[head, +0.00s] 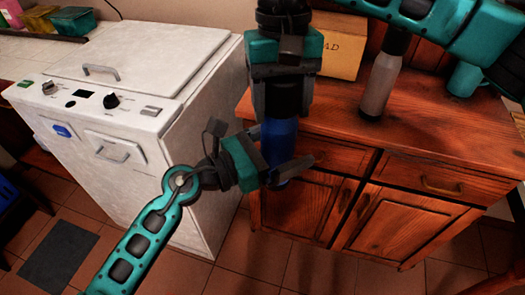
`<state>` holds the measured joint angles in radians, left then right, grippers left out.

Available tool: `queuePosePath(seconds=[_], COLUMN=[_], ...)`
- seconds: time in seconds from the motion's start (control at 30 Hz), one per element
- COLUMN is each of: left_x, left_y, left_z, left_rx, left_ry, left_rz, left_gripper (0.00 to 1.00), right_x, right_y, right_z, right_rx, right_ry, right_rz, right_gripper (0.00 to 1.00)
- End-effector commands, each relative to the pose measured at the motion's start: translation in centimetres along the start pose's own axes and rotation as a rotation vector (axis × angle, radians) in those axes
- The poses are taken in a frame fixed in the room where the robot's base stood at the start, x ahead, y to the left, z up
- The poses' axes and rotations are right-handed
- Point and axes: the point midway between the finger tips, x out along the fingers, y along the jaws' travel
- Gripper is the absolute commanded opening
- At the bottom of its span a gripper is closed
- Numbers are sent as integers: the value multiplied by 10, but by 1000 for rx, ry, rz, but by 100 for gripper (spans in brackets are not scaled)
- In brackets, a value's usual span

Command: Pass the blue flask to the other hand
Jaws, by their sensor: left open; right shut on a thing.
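The blue flask (280,140) hangs upright in front of the wooden cabinet, with a dark upper part and a blue body. My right gripper (285,85) comes down from the top and is shut on the flask's dark upper part. My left gripper (284,172) is open at the flask's lower part, with one finger in front of it near its base. The other finger is partly hidden by the flask and gripper body. I cannot tell whether the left fingers touch the flask.
A wooden cabinet (425,150) stands behind and to the right. On it are a grey bottle (381,80), a yellow box (342,48) and a teal mug (466,78). A white appliance (150,60) stands at left. A dark mat (58,256) lies on the tiled floor.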

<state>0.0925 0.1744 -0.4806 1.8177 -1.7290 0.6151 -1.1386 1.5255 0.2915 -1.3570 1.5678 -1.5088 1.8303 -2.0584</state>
Motion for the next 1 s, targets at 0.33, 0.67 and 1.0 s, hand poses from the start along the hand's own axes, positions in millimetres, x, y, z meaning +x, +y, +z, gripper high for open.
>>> queuePosePath(seconds=[0.33, 0.67, 1.0], left_x=[12, 11, 11], left_y=[0, 0, -2], left_z=[1, 1, 1], left_rx=[0, -1, -1], left_ry=[-1, -1, -1], left_rz=[-1, -1, -4], left_gripper=[94, 72, 40], right_x=[-1, -1, -1], right_y=[0, -1, -1], right_z=[0, 0, 0], right_rx=[-1, -2, -1], right_ry=[2, 1, 4], right_rz=[-1, -3, -3], right_gripper=[0, 0, 0])
